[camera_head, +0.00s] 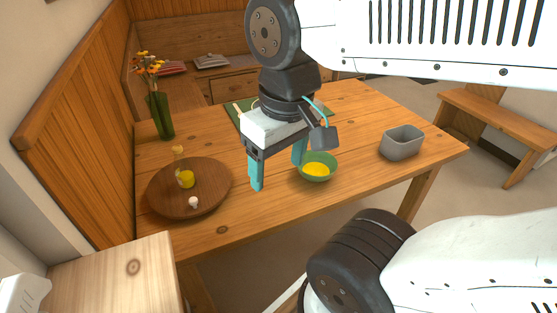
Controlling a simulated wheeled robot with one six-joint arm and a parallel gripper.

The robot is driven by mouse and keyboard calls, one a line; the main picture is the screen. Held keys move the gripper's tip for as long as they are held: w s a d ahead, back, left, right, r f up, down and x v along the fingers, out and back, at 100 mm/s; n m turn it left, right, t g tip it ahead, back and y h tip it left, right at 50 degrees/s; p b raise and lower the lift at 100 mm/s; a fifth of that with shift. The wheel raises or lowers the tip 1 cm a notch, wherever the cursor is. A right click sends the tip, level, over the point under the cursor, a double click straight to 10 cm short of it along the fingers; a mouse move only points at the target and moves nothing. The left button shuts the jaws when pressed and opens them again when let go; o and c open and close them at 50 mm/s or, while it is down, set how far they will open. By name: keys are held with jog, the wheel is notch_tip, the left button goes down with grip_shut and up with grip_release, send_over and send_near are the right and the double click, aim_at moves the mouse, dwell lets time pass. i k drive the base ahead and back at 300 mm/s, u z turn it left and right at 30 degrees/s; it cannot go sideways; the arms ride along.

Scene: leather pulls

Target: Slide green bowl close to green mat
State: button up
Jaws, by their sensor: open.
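The green bowl (318,178) stands on the wooden table, with something yellow (316,169) inside it. The green mat (249,107) lies farther back on the table, behind my gripper and partly hidden by it. My gripper (277,176) points down with its two teal fingers spread wide and nothing between them. Its right finger is close to the bowl's left rim; I cannot tell whether they touch. Its left finger is over bare table to the left of the bowl.
A round wooden board (215,183) at left holds a small bottle (180,165) with yellow contents and a small white object (194,202). A grey container (402,142) stands at right. A green vase (158,115) with flowers stands at the back left. Bare table (350,120) lies behind the bowl.

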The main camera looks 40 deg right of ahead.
aim_at(316, 167)
jog(key=k, duration=0.5)
jog(key=u, duration=2.2)
jog(key=k, duration=1.25)
jog(key=z, duration=2.2)
jog(key=i, duration=0.5)
